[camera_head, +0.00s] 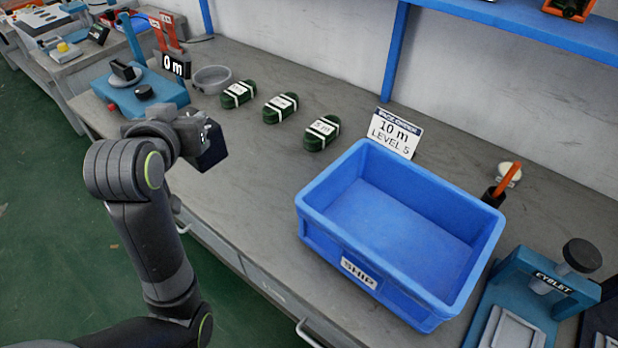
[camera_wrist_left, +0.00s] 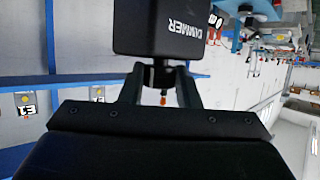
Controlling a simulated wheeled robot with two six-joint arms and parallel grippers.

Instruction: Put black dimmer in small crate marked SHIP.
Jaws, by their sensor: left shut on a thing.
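The black dimmer (camera_wrist_left: 172,28) is a dark box with "DIMMER" in white letters, at the top of the left wrist view. My left gripper (camera_wrist_left: 161,75) is shut on it, with the fingers around its narrow end. In the head view the dimmer (camera_head: 212,150) is held above the front left part of the bench by my left gripper (camera_head: 200,138). The small blue crate (camera_head: 322,245) has a "SHIP" label on its front wall. It stands on the bench to the right of the gripper, and its visible inside is empty. My right gripper is not in view.
Several dark green bundles with white bands (camera_head: 281,107) lie behind, near a grey bowl (camera_head: 211,79). A sign (camera_head: 395,132) reading "10 m LEVEL 5" stands behind the crate. A blue eyelet press (camera_head: 535,285) stands right of the crate. Bare bench lies between gripper and crate.

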